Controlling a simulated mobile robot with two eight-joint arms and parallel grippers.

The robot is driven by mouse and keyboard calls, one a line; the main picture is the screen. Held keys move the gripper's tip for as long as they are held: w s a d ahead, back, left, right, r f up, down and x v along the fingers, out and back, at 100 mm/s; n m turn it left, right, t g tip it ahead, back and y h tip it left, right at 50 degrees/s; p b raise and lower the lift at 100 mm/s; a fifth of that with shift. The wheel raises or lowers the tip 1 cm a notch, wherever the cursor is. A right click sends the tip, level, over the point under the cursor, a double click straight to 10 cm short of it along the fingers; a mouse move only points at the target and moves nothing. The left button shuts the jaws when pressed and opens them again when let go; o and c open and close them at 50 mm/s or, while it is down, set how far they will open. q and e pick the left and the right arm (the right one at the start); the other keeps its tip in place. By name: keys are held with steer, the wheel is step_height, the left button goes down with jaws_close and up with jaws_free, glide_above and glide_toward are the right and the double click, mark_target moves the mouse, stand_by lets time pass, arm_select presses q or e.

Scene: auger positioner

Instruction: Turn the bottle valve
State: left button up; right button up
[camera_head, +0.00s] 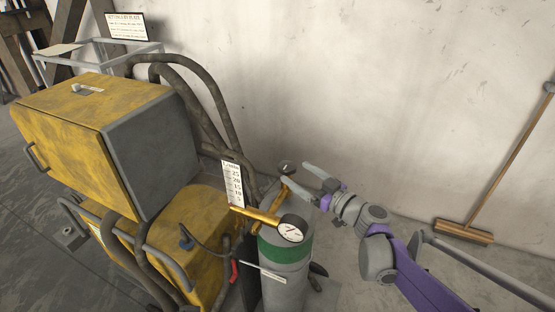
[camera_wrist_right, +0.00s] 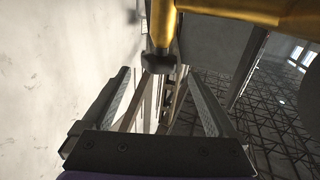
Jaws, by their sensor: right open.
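The grey gas bottle (camera_head: 285,276) with a green band stands upright beside the yellow machine. Its brass valve and regulator (camera_head: 262,215) carry a round white gauge (camera_head: 292,228). A dark round knob (camera_head: 286,167) sits at the valve's far end, just beyond the fingertips. My right gripper (camera_head: 295,173) reaches in from the right, with its fingers open and empty at the bottle top. In the right wrist view, a dark knob (camera_wrist_right: 158,63) on a brass stem (camera_wrist_right: 164,24) appears between the open fingertips (camera_wrist_right: 155,74). I cannot tell whether they touch it. My left gripper is out of view.
The yellow machine (camera_head: 65,120) with dark hoses stands left of the bottle. A flow scale (camera_head: 232,184) rises behind the regulator. A pale wall (camera_head: 400,90) is close behind. A broom (camera_head: 464,231) leans at the right. A sign (camera_head: 126,26) stands at the back left.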

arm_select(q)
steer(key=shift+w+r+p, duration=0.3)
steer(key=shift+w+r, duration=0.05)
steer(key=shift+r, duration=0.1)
arm_select(e)
steer(key=x, duration=0.8)
steer(key=shift+w+a, duration=0.15)
steer(key=c, duration=1.4)
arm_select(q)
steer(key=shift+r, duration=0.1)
arm_select(e)
steer(key=shift+o, duration=0.2)
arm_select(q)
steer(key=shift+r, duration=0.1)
arm_select(e)
steer(key=shift+g, duration=0.3)
